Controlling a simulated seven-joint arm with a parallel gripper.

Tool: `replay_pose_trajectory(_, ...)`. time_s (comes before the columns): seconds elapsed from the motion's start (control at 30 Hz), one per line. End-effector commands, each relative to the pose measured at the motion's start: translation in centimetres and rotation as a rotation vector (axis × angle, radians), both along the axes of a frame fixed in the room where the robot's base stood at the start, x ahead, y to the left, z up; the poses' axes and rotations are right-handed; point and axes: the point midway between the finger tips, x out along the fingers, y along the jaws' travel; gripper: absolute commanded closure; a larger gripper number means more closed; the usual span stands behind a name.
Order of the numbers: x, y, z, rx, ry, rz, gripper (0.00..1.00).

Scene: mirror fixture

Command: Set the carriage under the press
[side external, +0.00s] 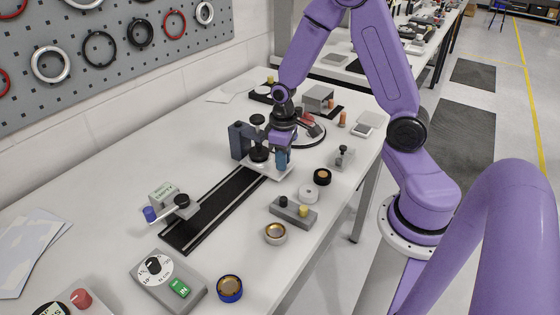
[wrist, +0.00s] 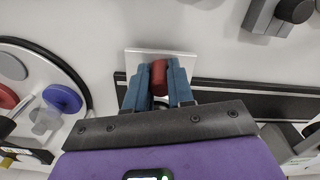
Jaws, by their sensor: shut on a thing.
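The carriage is a pale metal plate (side external: 284,175) at the far end of the black rail (side external: 215,207), with a red upright handle (wrist: 159,78). My gripper (wrist: 158,85) is shut on that handle, one blue finger on each side. The plate also shows beyond my fingers in the wrist view (wrist: 135,62). The press (side external: 239,141), a dark blue-grey frame with a black knob, stands at the rail's left side, close beside my gripper in the side view. My gripper (side external: 281,160) hides part of the carriage there. I cannot tell whether the plate lies directly under the press head.
A grey stop with a blue knob (side external: 150,214) stands by the rail's near end. A round plate with red and blue parts (wrist: 62,98) lies beyond the carriage. The rail's near stretch is clear.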

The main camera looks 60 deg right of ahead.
Motion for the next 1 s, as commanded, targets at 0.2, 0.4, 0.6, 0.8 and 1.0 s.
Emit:
replay_pose_trajectory(0.2,0.2,-0.7,0.1,-0.003,-0.008,-0.011,0.52)
replay_pose_trajectory(0.4,0.1,-0.5,0.1,-0.002,-0.005,-0.008,0.52)
replay_pose_trajectory(0.6,0.1,-0.4,0.5,-0.002,-0.005,-0.007,0.52)
replay_pose_trajectory(0.8,0.2,-0.4,2.9,-0.002,-0.009,-0.007,0.52)
replay_pose_trajectory(1.0,0.1,-0.4,6.3,-0.001,-0.010,-0.007,0.52)
